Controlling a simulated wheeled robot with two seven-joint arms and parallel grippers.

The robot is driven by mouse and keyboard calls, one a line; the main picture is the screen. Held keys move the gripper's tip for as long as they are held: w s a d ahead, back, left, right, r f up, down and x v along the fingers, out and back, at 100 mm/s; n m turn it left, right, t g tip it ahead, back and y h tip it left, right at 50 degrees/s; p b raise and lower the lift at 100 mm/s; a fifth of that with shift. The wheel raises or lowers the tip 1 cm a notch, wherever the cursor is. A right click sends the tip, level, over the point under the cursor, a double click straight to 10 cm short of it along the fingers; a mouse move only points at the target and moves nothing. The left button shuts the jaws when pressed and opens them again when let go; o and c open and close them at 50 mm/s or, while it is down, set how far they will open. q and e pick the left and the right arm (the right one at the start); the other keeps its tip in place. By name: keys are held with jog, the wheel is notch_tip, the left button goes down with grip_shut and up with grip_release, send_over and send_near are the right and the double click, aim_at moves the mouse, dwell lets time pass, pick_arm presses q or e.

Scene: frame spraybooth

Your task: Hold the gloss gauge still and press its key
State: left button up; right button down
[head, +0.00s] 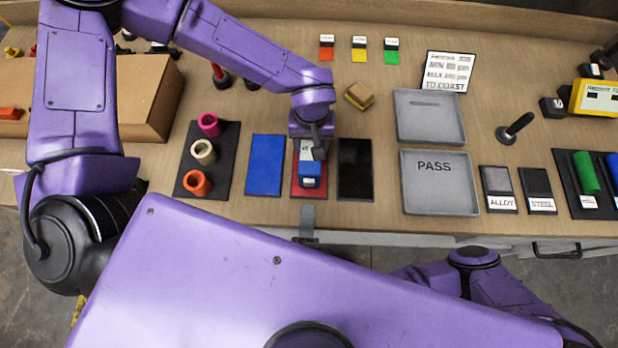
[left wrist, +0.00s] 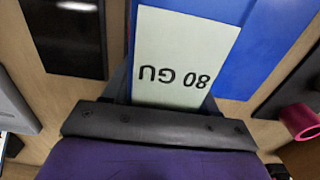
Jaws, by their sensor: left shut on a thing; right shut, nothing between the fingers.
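The gloss gauge (head: 308,182) is a small blue block with a pale top, standing on the red panel (head: 323,190). My left gripper (head: 312,150) comes down over its far end and is shut on it. In the left wrist view the gauge's pale display (left wrist: 185,45) reads "80 GU", upside down. The gripper hides part of the gauge, and I cannot make out the key. My right gripper (head: 307,218) shows as a narrow grey tip at the table's front edge, just in front of the red panel. It is shut, empty and apart from the gauge.
A blue panel (head: 265,165) and a black panel (head: 354,168) flank the red one. Left is a black rack (head: 212,150) with coloured rings. Right are grey trays, one marked PASS (head: 440,195). A sponge-like block (head: 359,95) lies behind.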

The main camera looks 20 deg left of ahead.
pick_arm(q)
jog(key=shift+f, duration=0.1)
dwell(0.3)
jog(key=o, duration=1.5)
notch_tip(320, 180, up, 12)
jog(key=shift+w, duration=0.1)
jog(key=shift+a, duration=0.1)
